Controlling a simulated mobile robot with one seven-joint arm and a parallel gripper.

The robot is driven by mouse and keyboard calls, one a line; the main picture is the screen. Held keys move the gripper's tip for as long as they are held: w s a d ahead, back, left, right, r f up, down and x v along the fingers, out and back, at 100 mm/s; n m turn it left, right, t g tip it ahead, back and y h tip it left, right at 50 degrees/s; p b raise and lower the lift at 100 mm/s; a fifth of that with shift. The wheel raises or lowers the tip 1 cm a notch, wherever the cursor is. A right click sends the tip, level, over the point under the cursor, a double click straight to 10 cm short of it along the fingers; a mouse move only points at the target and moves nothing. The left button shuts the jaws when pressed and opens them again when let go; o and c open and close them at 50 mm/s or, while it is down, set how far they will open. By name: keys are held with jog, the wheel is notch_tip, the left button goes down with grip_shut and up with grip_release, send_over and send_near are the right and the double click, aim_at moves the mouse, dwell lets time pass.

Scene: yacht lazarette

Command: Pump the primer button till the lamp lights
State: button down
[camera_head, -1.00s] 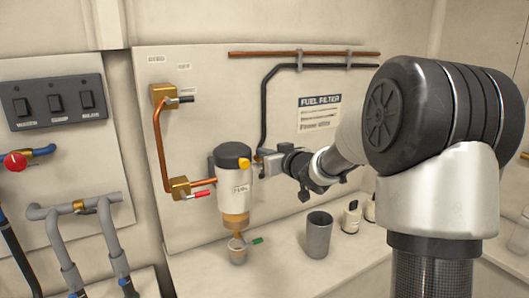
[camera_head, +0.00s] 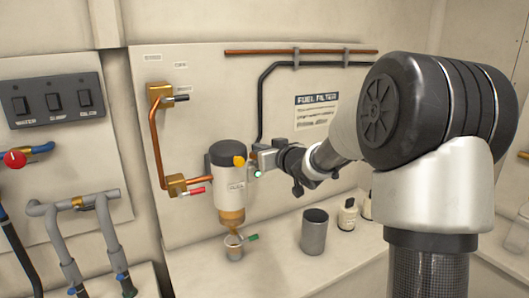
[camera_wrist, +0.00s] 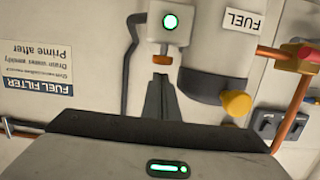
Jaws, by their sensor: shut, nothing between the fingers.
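The primer button is a small orange-brown cap (camera_wrist: 162,59) on a short stem on a pale box. In the head view my gripper (camera_head: 258,159) is right of the fuel filter (camera_head: 230,190) and hides most of the button.
A yellow knob (camera_head: 239,161) sits on the filter's dark head, close to my gripper. A copper pipe with a red-handled valve (camera_head: 190,190) is to the left. A small cup (camera_head: 233,249) stands under the filter; a grey beaker (camera_head: 314,232) and small bottles (camera_head: 347,215) stand right.

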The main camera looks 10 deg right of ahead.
jog(key=r+v, duration=0.1)
jog(key=v, duration=0.9)
jog(key=shift+d+r, duration=0.1)
dwell(0.4)
